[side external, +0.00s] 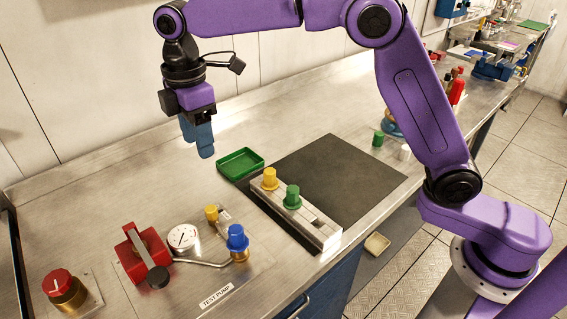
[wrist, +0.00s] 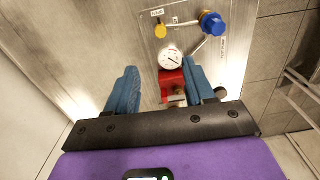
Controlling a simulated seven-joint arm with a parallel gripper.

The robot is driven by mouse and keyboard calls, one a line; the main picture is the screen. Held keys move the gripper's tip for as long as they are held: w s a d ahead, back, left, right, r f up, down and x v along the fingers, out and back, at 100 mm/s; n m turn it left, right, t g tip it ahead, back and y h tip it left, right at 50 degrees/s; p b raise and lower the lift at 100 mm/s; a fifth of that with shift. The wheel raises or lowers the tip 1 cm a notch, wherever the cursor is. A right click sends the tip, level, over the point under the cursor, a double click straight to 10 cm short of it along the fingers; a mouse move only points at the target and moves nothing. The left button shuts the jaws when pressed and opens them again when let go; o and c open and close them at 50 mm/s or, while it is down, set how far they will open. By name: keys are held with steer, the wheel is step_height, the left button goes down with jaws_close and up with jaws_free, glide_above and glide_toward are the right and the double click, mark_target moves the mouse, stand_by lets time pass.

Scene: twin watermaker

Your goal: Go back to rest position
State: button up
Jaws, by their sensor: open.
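My gripper (side external: 203,148) hangs at the end of my purple arm, above the steel bench and left of the green tray in the side view. In the wrist view its two blue fingers (wrist: 157,88) stand apart with nothing held between them. The red pump block of the test pump (wrist: 172,84) shows beyond and between the fingers, with the round gauge (wrist: 171,58) above it. In the side view the gripper is in the air, clear of all objects.
The test pump's red block (side external: 141,254), gauge (side external: 183,237) and blue knob (side external: 238,238) stand at the front. A rack (side external: 318,229) holds yellow (side external: 270,179) and green (side external: 292,197) pieces beside a dark mat (side external: 345,175). A green tray (side external: 240,163) looks empty. A red knob (side external: 62,284) is front left.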

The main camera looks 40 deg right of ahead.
steer(key=s+d+f+m, duration=0.2)
steer(key=s+d+f, duration=0.1)
steer(key=s+d, duration=0.9)
steer(key=s+d+f+m, duration=0.3)
steer(key=s+d, duration=1)
steer(key=s, duration=0.6)
steer(key=shift+s+d+f, duration=0.15)
steer(key=shift+s+f, duration=0.2)
steer(key=shift+f, duration=0.25)
